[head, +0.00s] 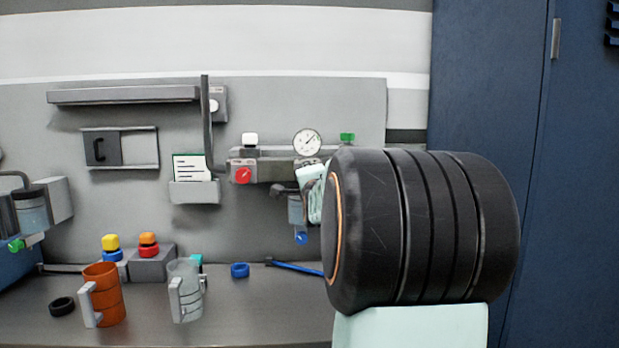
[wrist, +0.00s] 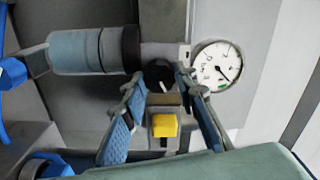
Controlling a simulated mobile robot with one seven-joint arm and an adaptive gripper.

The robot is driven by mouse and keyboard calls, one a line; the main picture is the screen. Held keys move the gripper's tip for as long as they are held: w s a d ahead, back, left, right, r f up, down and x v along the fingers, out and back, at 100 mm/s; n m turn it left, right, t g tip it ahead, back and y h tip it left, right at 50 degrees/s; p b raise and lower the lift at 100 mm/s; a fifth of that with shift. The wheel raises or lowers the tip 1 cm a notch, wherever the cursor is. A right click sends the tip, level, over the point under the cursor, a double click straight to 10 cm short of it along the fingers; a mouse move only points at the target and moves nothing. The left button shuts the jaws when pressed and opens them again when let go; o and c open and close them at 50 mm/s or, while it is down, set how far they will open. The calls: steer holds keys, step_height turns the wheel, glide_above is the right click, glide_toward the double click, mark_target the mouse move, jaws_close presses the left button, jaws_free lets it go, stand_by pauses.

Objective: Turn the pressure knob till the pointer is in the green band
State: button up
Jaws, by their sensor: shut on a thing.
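The round white pressure gauge (head: 307,142) is on the wall unit in the head view. In the wrist view the gauge (wrist: 208,55) shows its dark pointer slanting to the lower right. A small green mark shows near the lower rim; the pointer tip seems beside it, but this is too small to be sure. The dark pressure knob (wrist: 158,76) is between the tips of my gripper (wrist: 158,80), whose blue-padded fingers are shut on it. In the head view my gripper (head: 312,192) is mostly hidden behind my big dark arm link, and the knob cannot be made out.
A yellow block (wrist: 163,125) sits beside the knob between my fingers. A clear bluish bowl (wrist: 75,52) adjoins the regulator. An orange mug (head: 103,290) and a clear mug (head: 185,290) stand on the bench.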

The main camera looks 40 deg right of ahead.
steer(key=o, duration=1.1)
steer(key=shift+o, duration=0.2)
steer(key=v, duration=0.7)
steer(key=shift+s, duration=0.25)
steer(key=shift+a, duration=0.15)
